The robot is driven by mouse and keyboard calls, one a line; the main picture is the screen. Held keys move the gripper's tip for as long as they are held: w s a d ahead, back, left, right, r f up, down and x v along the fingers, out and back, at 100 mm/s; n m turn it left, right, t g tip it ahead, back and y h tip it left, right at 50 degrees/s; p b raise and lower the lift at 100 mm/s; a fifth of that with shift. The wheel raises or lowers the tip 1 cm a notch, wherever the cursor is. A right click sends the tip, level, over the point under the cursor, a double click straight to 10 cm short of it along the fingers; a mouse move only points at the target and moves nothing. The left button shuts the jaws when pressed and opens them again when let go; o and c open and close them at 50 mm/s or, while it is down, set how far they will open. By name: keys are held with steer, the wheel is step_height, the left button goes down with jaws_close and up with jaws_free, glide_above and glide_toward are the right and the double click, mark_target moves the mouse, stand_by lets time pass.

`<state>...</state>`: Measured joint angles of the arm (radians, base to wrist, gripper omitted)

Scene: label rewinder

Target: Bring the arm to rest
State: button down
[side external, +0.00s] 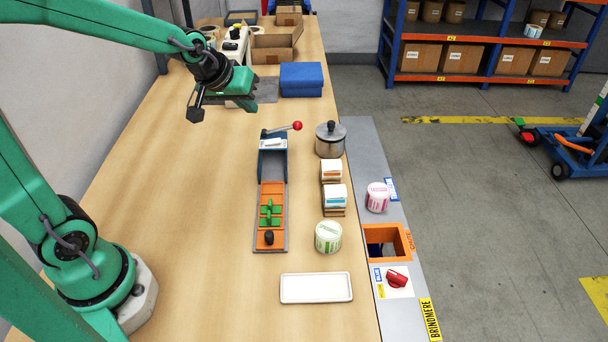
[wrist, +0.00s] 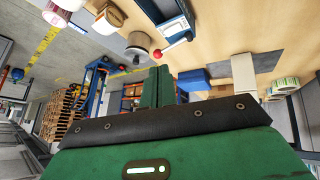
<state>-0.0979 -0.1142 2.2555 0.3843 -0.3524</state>
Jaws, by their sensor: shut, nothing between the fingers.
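My gripper (side external: 195,112) hangs in the air above the back left part of the wooden table (side external: 170,190), at the end of my green arm. Its fingers are shut with nothing between them. In the wrist view the shut fingers (wrist: 158,88) point out over the scene. It touches nothing that I can see. A blue device with a red-knobbed lever (side external: 273,155) stands on the table to the right of my gripper and nearer the camera.
An orange fixture (side external: 269,215), a steel pot (side external: 330,140), label boxes (side external: 333,198), a green-white tub (side external: 328,237) and a white tray (side external: 316,288) stand right of centre. A blue box (side external: 301,80) and an open carton (side external: 275,45) are behind. The table's left middle is clear.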

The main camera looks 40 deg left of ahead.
steer(key=s+d+r+m, duration=0.2)
steer(key=s, duration=0.7)
steer(key=s+d+r+m+g, duration=0.1)
steer(key=s+d+r+m, duration=0.1)
steer(key=s, duration=0.7)
steer(key=shift+m+h, duration=0.4)
steer(key=shift+m, duration=0.2)
